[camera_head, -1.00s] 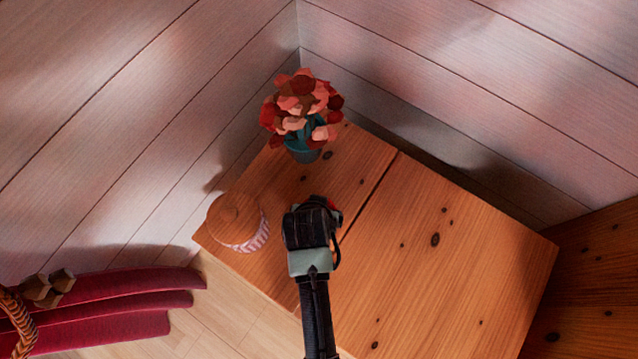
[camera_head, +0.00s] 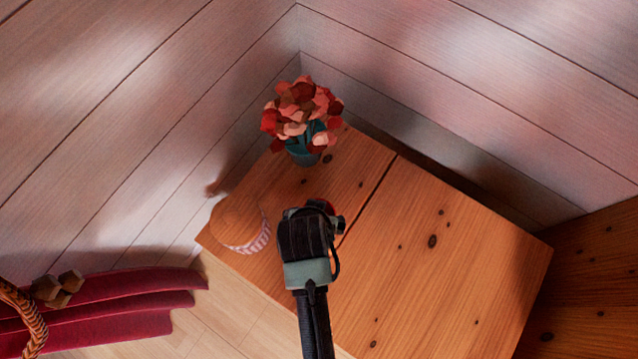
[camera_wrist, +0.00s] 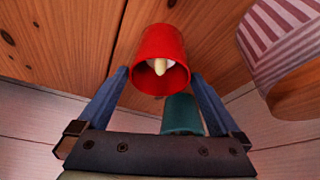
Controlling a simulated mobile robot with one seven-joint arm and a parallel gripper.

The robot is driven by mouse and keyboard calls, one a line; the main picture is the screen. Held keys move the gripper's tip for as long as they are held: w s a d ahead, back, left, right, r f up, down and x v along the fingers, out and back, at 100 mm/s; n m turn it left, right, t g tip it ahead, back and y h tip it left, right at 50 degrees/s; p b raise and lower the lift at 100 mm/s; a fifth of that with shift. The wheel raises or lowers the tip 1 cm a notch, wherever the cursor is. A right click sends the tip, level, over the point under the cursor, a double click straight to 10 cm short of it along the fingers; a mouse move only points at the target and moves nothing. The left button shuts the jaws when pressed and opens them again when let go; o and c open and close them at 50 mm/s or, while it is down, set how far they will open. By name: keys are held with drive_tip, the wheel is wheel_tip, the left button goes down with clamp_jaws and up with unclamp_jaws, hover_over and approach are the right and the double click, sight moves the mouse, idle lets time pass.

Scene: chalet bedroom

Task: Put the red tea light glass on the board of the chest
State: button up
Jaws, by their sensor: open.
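The red tea light glass (camera_wrist: 158,50), with a pale candle inside, shows in the wrist view, which is upside down. It appears to stand upright on the wooden board of the chest (camera_head: 440,270), on the part left of the dark seam. My gripper (camera_wrist: 160,78) is open, with one blue-grey finger on either side of the glass near its rim. I cannot tell whether either finger touches it. In the head view my gripper (camera_head: 322,212) covers most of the glass, and only a little red (camera_head: 327,206) shows.
A teal pot of red and pink flowers (camera_head: 302,115) stands at the chest's back corner. A round box with a brown top and striped side (camera_head: 240,225) stands close to the left of my gripper. The board to the right is clear. Plank walls rise behind.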

drive_tip(key=p+v, duration=0.2)
drive_tip(key=v, duration=0.5)
drive_tip(key=shift+s+r, duration=0.1)
drive_tip(key=shift+r, duration=0.1)
drive_tip(key=w+a+r+t+y, duration=0.15)
drive_tip(key=w+r+t, duration=0.55)
drive_tip(key=w+r, duration=1)
wheel_tip(320, 180, up, 19)
drive_tip(key=w+n+t, duration=0.1)
drive_tip(key=w+t, duration=0.1)
drive_tip(key=t, duration=0.3)
drive_tip(key=s+r+t, duration=0.3)
drive_tip(key=r, duration=0.7)
drive_tip(key=s+d+r+n+t, duration=0.1)
drive_tip(key=s+r+t, duration=0.3)
drive_tip(key=r, duration=0.6)
drive_tip(key=s+r+t, duration=0.4)
drive_tip(key=r, duration=0.7)
drive_tip(key=shift+d+n, duration=0.35)
drive_tip(key=shift+n, duration=0.05)
drive_tip(key=shift+h, duration=0.25)
